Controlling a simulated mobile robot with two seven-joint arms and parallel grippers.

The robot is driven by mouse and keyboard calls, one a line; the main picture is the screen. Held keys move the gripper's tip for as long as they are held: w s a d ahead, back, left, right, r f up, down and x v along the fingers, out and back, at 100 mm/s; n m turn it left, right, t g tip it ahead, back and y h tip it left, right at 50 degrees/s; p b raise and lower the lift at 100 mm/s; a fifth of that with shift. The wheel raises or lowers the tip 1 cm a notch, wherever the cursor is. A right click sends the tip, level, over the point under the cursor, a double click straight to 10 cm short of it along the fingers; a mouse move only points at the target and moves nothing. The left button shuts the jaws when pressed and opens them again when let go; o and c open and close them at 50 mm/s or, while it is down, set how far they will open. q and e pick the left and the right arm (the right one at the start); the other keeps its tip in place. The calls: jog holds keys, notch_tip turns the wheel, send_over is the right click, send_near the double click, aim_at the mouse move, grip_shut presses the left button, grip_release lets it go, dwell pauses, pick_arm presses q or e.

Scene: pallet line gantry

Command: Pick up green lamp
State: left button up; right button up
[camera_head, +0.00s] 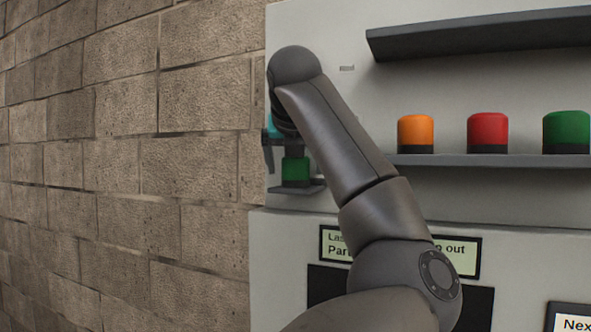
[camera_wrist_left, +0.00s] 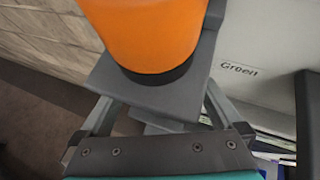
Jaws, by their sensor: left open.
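A green lamp (camera_head: 296,171) with a dark base stands upright on a small shelf (camera_head: 310,190) at the left end of the panel. My left gripper (camera_head: 272,150) is open at the green lamp's upper left, partly hidden behind my arm. Whether it touches the lamp cannot be told. In the left wrist view an orange lamp (camera_wrist_left: 145,32) with a dark base fills the top, beyond my gripper, above a grey plate (camera_wrist_left: 140,97). Which orange lamp this is cannot be told. A second green lamp (camera_head: 566,131) stands on the long shelf at right. My right gripper is not in view.
An orange lamp (camera_head: 415,133) and a red lamp (camera_head: 487,132) stand on the long shelf (camera_head: 480,160), below a dark upper ledge (camera_head: 490,32). A stone block wall (camera_head: 130,150) is close at left. A sign (camera_head: 463,247) sits below, partly behind my arm.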

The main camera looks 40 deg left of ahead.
pick_arm(q)
jog(key=c, duration=1.5)
